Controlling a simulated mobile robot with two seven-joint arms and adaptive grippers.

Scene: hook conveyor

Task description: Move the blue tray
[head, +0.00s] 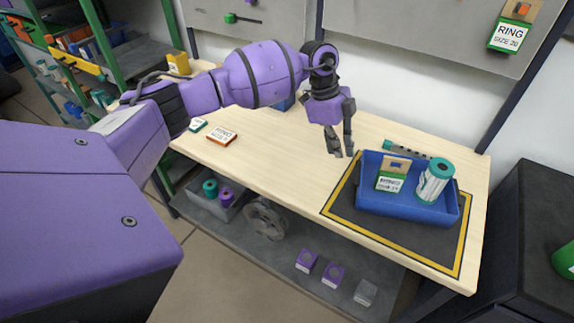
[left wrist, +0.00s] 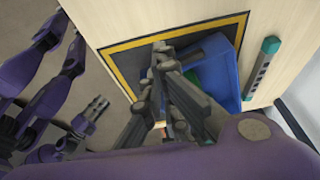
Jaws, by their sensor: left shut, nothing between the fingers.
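The blue tray (head: 405,206) sits on a dark mat with a yellow border (head: 345,217) at the right end of the workbench. A green and brown labelled box (head: 391,180) and a white cylinder with teal ends (head: 432,188) stand in it. My left gripper (head: 341,154) is shut and empty, pointing down just left of the tray's far left corner. In the left wrist view, its fingers (left wrist: 160,58) cover part of the tray (left wrist: 222,62). What seems to be my right gripper (left wrist: 97,108) shows small at the left there; its jaw state is unclear.
An orange-and-white box (head: 221,136) lies further left on the bench. A grey bin (head: 213,201) and several small purple boxes (head: 307,260) are on the lower shelf. A dark cabinet (head: 530,225) stands at the right.

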